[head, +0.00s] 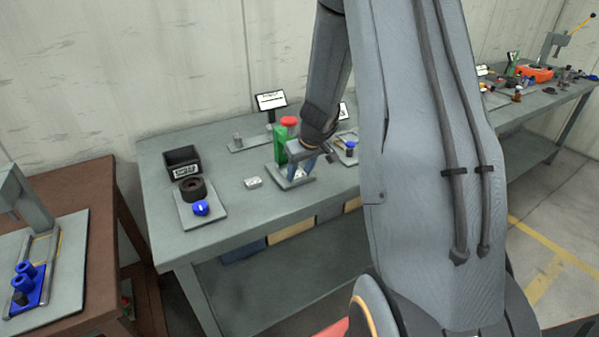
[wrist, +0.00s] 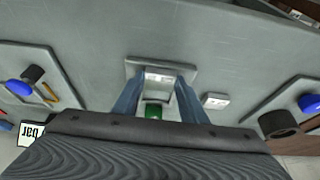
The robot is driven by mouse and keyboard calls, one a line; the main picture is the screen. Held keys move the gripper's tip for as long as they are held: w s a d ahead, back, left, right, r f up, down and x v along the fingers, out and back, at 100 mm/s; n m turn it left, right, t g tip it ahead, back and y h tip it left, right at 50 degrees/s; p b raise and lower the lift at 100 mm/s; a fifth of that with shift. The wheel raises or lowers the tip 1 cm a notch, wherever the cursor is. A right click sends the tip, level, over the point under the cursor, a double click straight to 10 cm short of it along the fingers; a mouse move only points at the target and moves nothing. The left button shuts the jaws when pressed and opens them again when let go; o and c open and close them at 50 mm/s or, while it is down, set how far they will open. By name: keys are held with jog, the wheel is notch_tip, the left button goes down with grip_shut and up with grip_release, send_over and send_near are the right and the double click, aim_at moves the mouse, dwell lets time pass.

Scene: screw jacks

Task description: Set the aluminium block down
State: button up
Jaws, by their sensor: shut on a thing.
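My gripper (head: 301,170) reaches down over a small grey plate (head: 308,178) near the middle of the grey bench. In the wrist view its two blue fingers (wrist: 158,88) are shut on a silvery aluminium block (wrist: 158,78). The block is over the grey plate (wrist: 190,66); I cannot tell whether it touches it. In the head view the fingers partly hide the block. A second small silvery block (head: 253,182) lies on the bench, left of the plate. It also shows right of the fingers in the wrist view (wrist: 215,101).
A green body with a red top (head: 280,140) stands just behind my gripper. At left, a plate (head: 213,219) holds a dark ring (head: 193,190) and a blue knob (head: 201,208), beside a black bin (head: 183,160). A sign (head: 271,100) stands behind. The bench's front left is clear.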

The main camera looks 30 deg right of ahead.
jog(key=shift+f, duration=0.15)
jog(key=o, duration=1.2)
jog(key=shift+r, duration=0.4)
jog(key=b+v, duration=0.1)
jog(key=v, duration=1)
jog(key=s+a+f+g, duration=0.1)
jog(key=s+a, duration=0.4)
jog(key=s, duration=0.1)
jog(key=s+a+f+g, duration=0.1)
jog(key=s+a, duration=0.5)
jog(key=s+a+f, duration=0.1)
jog(key=s+a, duration=0.5)
jog(key=shift+s+a+g, duration=0.25)
jog(key=shift+s+g, duration=0.1)
jog(key=shift+g, duration=0.05)
